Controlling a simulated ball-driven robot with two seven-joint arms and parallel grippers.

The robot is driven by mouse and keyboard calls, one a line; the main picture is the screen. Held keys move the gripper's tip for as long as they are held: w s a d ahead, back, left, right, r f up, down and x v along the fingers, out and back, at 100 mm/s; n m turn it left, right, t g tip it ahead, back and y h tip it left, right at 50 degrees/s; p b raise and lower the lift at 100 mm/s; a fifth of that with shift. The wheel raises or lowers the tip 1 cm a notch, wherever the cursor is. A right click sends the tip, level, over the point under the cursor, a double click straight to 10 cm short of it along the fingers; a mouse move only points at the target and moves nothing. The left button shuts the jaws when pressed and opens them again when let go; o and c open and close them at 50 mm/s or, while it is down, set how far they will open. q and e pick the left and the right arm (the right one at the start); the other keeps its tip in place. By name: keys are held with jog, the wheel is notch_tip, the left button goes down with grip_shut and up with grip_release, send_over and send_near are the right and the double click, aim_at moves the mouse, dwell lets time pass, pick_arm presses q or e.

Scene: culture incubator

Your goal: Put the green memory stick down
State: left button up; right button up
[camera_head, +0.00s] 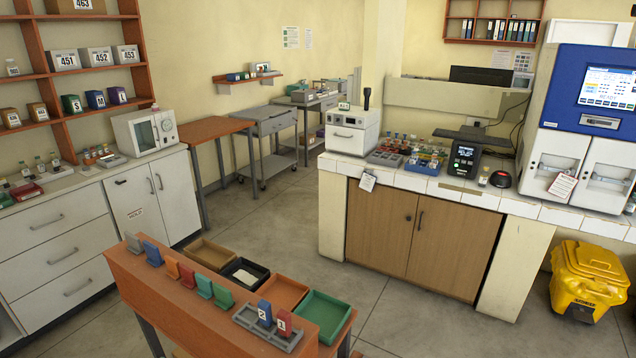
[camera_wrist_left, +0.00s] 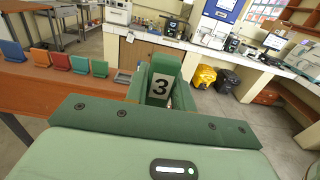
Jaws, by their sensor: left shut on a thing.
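The green memory stick (camera_wrist_left: 165,66), with a white label reading 3, stands upright in the left wrist view. My left gripper (camera_wrist_left: 160,92) is shut on it. Neither shows in the head view, and the stick's lower end is hidden behind my gripper. In the head view, a grey rack (camera_head: 246,320) on the near bench holds a blue stick marked 2 (camera_head: 265,312) and a red stick marked 1 (camera_head: 284,322). My right gripper is in neither view.
Several coloured upright holders, including a red one (camera_head: 187,276), line the orange-brown bench (camera_head: 140,272). Behind them are a brown tray (camera_head: 205,251), a black tray (camera_head: 240,285), an orange tray and a green tray (camera_head: 325,312). Open floor lies beyond.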

pick_arm(q)
jog(key=shift+s+d+f+n+t+y, duration=0.15)
jog(key=shift+f+n+t+y, duration=0.15)
jog(key=shift+f+n+y, duration=0.25)
notch_tip(320, 180, down, 6)
jog(key=w+d+n+t+y+b, duration=0.1)
jog(key=n+y+b, duration=0.4)
jog(key=y+b, duration=0.2)
jog(key=shift+w+d+r+t+y, duration=0.2)
jog(key=shift+w+d+t+y, duration=0.2)
jog(key=shift+y, duration=0.25)
